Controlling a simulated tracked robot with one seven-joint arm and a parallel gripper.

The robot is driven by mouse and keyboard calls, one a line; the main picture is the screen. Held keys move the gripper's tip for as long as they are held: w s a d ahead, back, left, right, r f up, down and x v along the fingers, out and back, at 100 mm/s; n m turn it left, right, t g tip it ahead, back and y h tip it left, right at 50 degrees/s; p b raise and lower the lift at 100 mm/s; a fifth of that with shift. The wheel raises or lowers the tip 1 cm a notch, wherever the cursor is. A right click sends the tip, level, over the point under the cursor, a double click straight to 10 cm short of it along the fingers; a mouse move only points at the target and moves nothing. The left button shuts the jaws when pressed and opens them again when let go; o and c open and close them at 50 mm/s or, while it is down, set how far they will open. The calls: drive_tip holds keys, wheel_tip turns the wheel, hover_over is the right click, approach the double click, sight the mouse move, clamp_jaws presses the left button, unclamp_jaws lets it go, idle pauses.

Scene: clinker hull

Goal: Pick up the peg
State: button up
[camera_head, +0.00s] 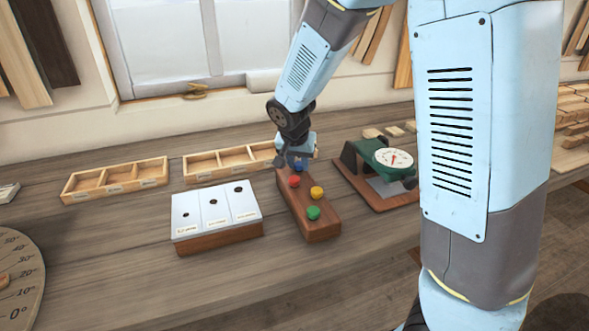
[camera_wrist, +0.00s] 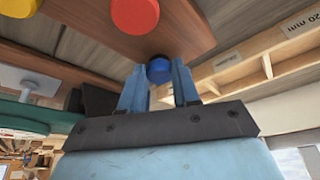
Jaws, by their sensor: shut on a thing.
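A wooden block (camera_head: 322,229) on the bench carries pegs with coloured round heads. The blue-headed peg (camera_head: 298,167) is at its far end, and its head also shows in the wrist view (camera_wrist: 159,71). The red (camera_head: 294,181), yellow (camera_head: 316,192) and green (camera_head: 313,213) heads stand nearer. My gripper (camera_head: 297,160) is over the block's far end, with its fingers (camera_wrist: 159,86) shut on the blue peg from both sides. The peg's shank is hidden, and I cannot tell whether it is still in the block.
A white-topped block (camera_head: 215,208) with three holes stands left of the peg block. A green dial gauge (camera_head: 386,158) on a wooden base stands to the right. Divided wooden trays (camera_head: 116,181) line the wall side.

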sight(298, 165)
drive_tip(key=shift+r, duration=0.1)
drive_tip(key=shift+r, duration=0.3)
wheel_tip(298, 165, up, 2)
drive_tip(key=shift+r, duration=0.25)
drive_tip(key=s+d+r, duration=0.4)
drive_tip(key=s+r, duration=0.5)
drive_tip(key=s, duration=0.4)
drive_tip(key=shift+s+r, duration=0.15)
drive_tip(key=shift+r, duration=0.2)
drive_tip(key=shift+d, duration=0.1)
